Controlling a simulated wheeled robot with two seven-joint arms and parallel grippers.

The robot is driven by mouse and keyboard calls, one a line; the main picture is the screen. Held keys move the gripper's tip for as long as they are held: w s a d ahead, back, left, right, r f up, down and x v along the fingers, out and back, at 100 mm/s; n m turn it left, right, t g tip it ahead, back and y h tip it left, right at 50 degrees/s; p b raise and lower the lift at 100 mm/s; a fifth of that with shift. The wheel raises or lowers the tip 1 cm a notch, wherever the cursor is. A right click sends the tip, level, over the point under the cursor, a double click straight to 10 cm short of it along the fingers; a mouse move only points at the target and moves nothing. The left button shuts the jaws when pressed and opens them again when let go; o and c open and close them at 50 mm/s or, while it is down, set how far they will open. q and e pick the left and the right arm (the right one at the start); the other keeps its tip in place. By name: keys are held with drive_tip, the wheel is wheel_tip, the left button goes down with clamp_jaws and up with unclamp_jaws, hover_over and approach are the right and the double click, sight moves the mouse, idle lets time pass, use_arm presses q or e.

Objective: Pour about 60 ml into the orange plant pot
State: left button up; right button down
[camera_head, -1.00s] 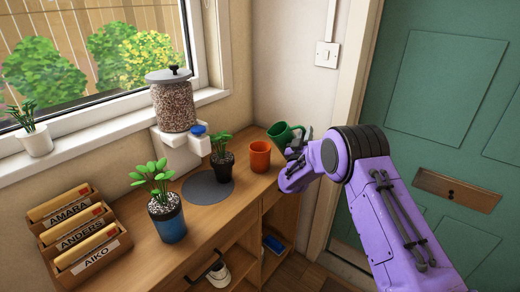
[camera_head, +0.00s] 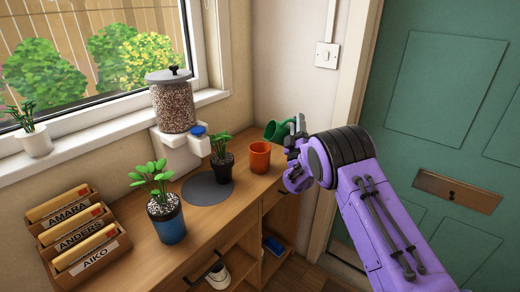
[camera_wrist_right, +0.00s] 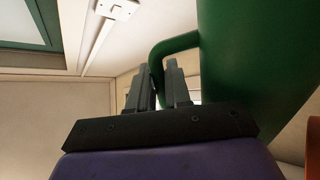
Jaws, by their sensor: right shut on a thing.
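The orange plant pot (camera_head: 260,157) stands upright at the far right end of the wooden counter. A green watering can or jug (camera_head: 276,131) is tilted to the left, above and just behind the pot's rim. My right gripper (camera_head: 296,133) is shut on the green can's handle. In the right wrist view, the fingers (camera_wrist_right: 166,88) close around the green handle, with the can's body (camera_wrist_right: 255,60) filling the right side. An orange edge (camera_wrist_right: 313,145) shows at lower right there. No liquid stream is visible, and the pot's inside is mostly unclear. My left gripper is out of view.
A dark pot with a plant (camera_head: 222,165) stands left of the orange pot, by a round grey mat (camera_head: 200,196). A pebble-filled jar dispenser (camera_head: 174,105), a blue pot plant (camera_head: 167,222) and letter boxes (camera_head: 85,250) stand further left. A green door (camera_head: 450,90) is at right.

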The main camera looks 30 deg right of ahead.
drive_tip(key=shift+a+r+n, duration=0.2)
drive_tip(key=shift+r+n, duration=0.15)
drive_tip(key=shift+n, duration=0.15)
drive_tip(key=shift+a+r+n+t+y, duration=0.3)
drive_tip(key=shift+r+n+t+y, duration=0.1)
drive_tip(key=shift+n+t+y, duration=0.45)
drive_tip(key=shift+w+a+n, duration=0.1)
drive_tip(key=shift+a+n, duration=0.1)
drive_tip(key=shift+n, duration=0.15)
drive_tip(key=shift+a+r, duration=0.1)
drive_tip(key=shift+r, duration=0.05)
drive_tip(key=shift+s+a+n+t+y, duration=0.15)
drive_tip(key=shift+s+n+t+y, duration=0.1)
drive_tip(key=shift+s+n+y, duration=0.1)
drive_tip(key=shift+w+a+r+n+t+y+b, duration=0.15)
drive_tip(key=shift+a+r+n+t+y+b, duration=0.25)
drive_tip(key=shift+n, duration=0.35)
idle(0.6)
drive_tip(key=d+f+m+g+h, duration=0.1)
drive_tip(key=m+g+h, duration=0.1)
drive_tip(key=m, duration=0.1)
drive_tip(key=d+f+m+g+h, duration=0.1)
drive_tip(key=m+g+h, duration=0.1)
drive_tip(key=m, duration=0.2)
drive_tip(key=d+f+m+g+h+p, duration=0.1)
drive_tip(key=m+g+h, duration=0.1)
drive_tip(key=m, duration=0.1)
drive_tip(key=shift+s+d+f+g, duration=0.25)
drive_tip(key=shift+s+d+g, duration=0.05)
drive_tip(key=shift+s+d, duration=0.1)
